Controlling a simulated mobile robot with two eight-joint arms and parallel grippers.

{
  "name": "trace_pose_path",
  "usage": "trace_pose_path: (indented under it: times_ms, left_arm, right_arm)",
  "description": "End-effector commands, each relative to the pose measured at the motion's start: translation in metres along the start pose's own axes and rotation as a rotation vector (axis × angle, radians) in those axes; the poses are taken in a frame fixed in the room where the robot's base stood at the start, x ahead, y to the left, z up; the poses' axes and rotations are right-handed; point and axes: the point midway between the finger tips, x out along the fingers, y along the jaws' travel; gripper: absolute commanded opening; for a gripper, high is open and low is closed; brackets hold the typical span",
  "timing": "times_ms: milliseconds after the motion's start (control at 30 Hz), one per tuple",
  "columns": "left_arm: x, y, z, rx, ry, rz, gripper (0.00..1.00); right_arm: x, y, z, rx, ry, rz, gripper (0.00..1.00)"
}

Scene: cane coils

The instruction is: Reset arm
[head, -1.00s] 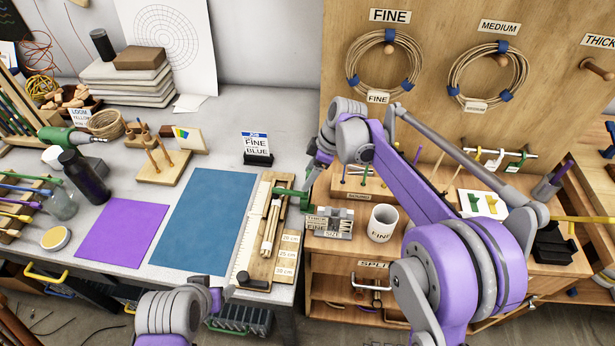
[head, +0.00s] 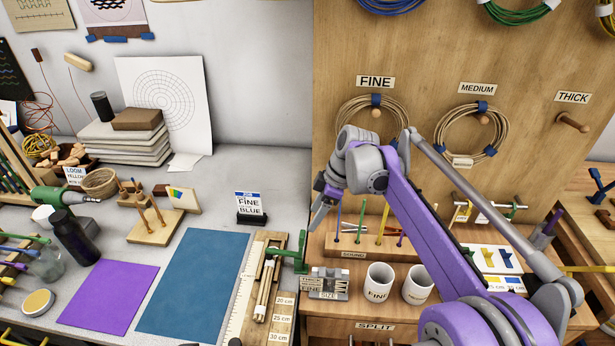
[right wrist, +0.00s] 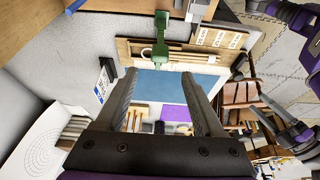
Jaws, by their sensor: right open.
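My right gripper (head: 318,212) hangs in the air near the right end of the bench, in front of the pegboard cabinet. In the right wrist view its two fingers (right wrist: 163,82) are spread wide with nothing between them. My right arm crosses in front of the FINE cane coil (head: 341,118), which hangs on its peg and is partly hidden. The MEDIUM cane coil (head: 441,135) hangs to its right. The THICK peg (head: 572,122) is bare. My left gripper does not show in the head view.
Below the right gripper are a green clamp (head: 290,258) on a wooden measuring board (head: 284,290), a small SIZE gauge block (head: 325,284) and two white cups, one marked FINE (head: 378,283). A blue mat (head: 195,285) and a purple mat (head: 110,297) lie on the bench.

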Motion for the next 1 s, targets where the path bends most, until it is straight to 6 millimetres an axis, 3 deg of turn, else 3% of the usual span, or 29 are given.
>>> trace_pose_path:
  times_ms: [167, 267, 433, 600, 800, 1000]
  left_arm:
    - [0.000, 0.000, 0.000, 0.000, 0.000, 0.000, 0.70]
    - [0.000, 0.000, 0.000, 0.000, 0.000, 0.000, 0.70]
    - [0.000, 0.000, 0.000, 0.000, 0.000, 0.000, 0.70]
    - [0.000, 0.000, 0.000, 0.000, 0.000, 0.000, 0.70]
    - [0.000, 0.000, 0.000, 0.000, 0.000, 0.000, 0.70]
    - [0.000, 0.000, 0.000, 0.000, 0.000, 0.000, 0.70]
  right_arm:
    - [-0.003, -0.006, 0.003, 0.030, -0.006, 0.011, 0.70]
    - [-0.010, -0.022, 0.012, 0.116, -0.022, 0.045, 0.70]
    - [-0.022, -0.073, 0.043, 0.374, -0.050, 0.152, 0.70]
    - [-0.021, -0.131, 0.080, 0.646, -0.048, 0.280, 0.70]
    - [-0.002, -0.199, 0.128, 0.947, 0.002, 0.431, 0.70]
    - [0.023, -0.246, 0.165, 1.162, 0.072, 0.539, 0.70]
